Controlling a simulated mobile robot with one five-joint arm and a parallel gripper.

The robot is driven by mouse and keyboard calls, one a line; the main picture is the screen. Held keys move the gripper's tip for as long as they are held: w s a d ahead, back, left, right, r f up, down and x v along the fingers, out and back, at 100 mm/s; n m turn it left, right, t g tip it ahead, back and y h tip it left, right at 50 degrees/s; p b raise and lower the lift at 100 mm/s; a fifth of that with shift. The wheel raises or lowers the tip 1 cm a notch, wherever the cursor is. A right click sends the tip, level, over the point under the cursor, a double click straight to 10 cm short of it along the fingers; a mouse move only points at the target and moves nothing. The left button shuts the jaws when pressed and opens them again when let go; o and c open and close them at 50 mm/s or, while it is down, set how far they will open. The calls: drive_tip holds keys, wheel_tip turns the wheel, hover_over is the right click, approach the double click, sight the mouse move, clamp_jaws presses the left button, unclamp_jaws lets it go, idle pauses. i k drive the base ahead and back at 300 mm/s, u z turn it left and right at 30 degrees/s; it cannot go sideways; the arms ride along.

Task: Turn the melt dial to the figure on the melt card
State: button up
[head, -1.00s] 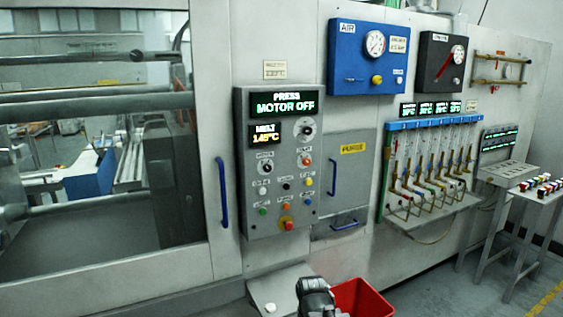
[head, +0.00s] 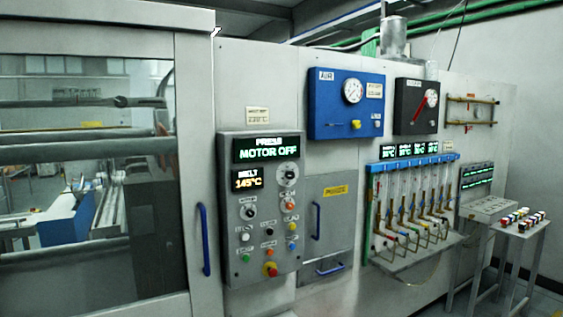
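The press control panel (head: 262,240) is a grey box on the machine front, left of centre. A round dial (head: 288,174) with a pale face and dark centre is to the right of that display. It appears to be the melt dial; its marks are too small to read. A small pale card (head: 257,115) is on the wall above the panel. It looks like the melt card, but its figure is too blurred to read. My gripper is not in view.
A green display (head: 266,149) reads MOTOR OFF. Several buttons, a second knob (head: 249,213) and a red stop button (head: 270,269) are below. Blue handles (head: 203,240) stand out at either side. Flow tubes with a projecting shelf (head: 415,254) and a small table (head: 521,227) are at right.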

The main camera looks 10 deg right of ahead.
sight(290, 174)
drive_tip(key=u, duration=2.35)
drive_tip(key=k, duration=1)
drive_tip(key=z, duration=1.15)
drive_tip(key=i, duration=1)
drive_tip(key=u, duration=0.1)
